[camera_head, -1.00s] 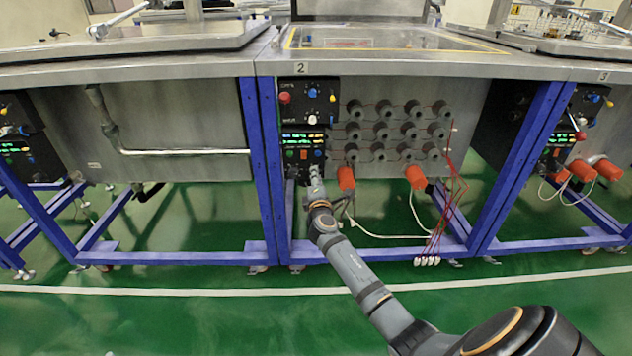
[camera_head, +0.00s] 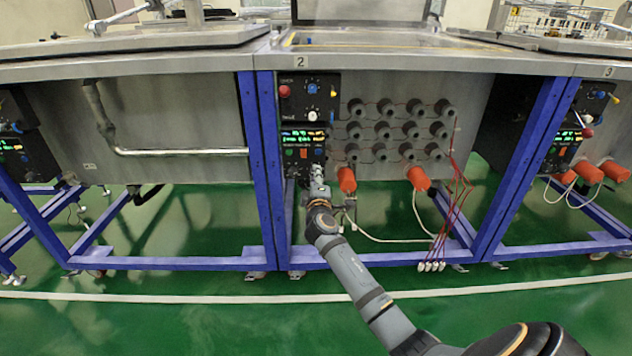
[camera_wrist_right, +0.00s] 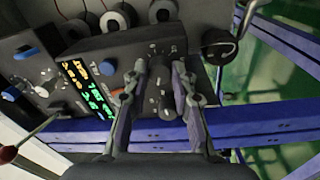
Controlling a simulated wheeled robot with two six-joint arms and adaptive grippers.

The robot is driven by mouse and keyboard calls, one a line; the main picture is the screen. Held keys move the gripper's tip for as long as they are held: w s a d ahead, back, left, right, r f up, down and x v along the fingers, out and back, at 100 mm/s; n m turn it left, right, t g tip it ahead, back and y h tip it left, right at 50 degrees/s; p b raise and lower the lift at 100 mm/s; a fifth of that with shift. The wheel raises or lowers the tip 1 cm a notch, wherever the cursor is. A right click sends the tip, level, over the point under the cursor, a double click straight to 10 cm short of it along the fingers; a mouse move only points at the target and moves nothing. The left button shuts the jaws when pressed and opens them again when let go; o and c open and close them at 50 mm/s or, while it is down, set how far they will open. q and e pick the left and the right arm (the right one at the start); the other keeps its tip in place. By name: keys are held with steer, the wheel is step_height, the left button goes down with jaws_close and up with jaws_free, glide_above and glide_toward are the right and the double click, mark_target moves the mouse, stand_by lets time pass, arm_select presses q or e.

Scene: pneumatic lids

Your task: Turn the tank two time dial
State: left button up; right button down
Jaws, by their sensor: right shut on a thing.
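The tank two time dial is a dark knob (camera_wrist_right: 160,98) with small white marks around it, in the right wrist view. It sits on the lower black control panel (camera_head: 290,168) of the tank labelled 2. My right gripper (camera_head: 317,170) is at the bottom right of that panel. In the right wrist view its two fingers (camera_wrist_right: 160,84) stand on either side of the knob and are shut on it. In the head view the gripper hides the dial. My left gripper is not in view.
A lit green and yellow display (camera_wrist_right: 92,90) is beside the dial. Orange plugs (camera_head: 347,180) hang close to the right of my gripper. A blue frame leg (camera_head: 266,150) stands left.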

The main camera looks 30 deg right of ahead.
steer(key=shift+f+m+b, duration=0.15)
steer(key=shift+m+b, duration=1.15)
steer(key=shift+m, duration=0.5)
steer(key=c, duration=1.1)
jaws_free()
steer(key=shift+s+a, duration=0.1)
steer(key=v, duration=1.1)
steer(key=shift+s+a, duration=0.25)
steer(key=shift+a, duration=0.1)
